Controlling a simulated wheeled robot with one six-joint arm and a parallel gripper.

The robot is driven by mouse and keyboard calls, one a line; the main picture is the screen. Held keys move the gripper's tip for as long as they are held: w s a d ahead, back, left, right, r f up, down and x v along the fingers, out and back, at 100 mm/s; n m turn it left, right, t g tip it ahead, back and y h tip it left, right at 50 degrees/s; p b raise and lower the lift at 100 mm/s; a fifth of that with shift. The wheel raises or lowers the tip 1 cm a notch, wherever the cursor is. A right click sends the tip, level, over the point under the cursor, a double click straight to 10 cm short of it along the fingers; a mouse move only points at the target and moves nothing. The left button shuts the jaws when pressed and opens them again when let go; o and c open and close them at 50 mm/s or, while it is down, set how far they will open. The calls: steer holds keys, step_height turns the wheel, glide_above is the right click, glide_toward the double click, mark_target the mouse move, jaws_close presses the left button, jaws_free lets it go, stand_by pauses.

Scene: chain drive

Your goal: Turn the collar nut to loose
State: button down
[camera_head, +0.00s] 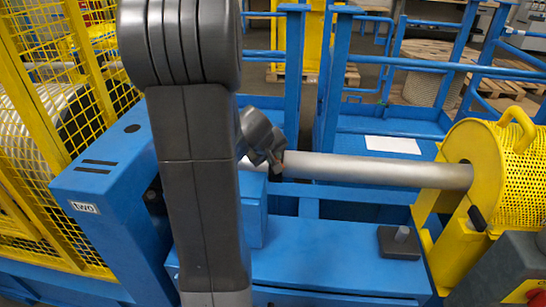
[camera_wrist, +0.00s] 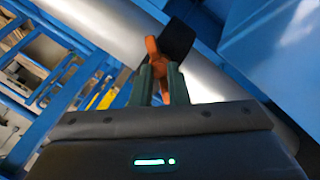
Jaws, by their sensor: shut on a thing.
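A thick silver shaft (camera_head: 375,170) runs across the head view and shows large and slanted in the wrist view (camera_wrist: 120,35). At the shaft, an orange piece (camera_wrist: 153,52) with a black block (camera_wrist: 178,40) shows in the wrist view; I take it for the collar nut's handle. My gripper (camera_wrist: 161,76) has its two green fingers closed on this orange piece, close to the shaft. In the head view my arm covers the shaft's left end, and the nut and fingers are mostly hidden. Whether the nut is tight or loose cannot be told.
A blue machine frame (camera_head: 330,265) lies below the shaft. A yellow mesh guard (camera_head: 515,165) covers the right end. A yellow fence (camera_head: 75,60) stands at left, and blue railings (camera_head: 335,75) behind. A dark block with a knob (camera_head: 401,242) sits on the frame.

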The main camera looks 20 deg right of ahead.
stand_by(0.6)
steer(key=c, duration=1.4)
jaws_free()
steer(key=shift+r, duration=0.1)
steer(key=p+v, duration=0.2)
steer(key=v, duration=1.1)
steer(key=shift+r+p, duration=0.3)
steer(key=shift+p, duration=0.05)
steer(key=shift+s+a, duration=0.15)
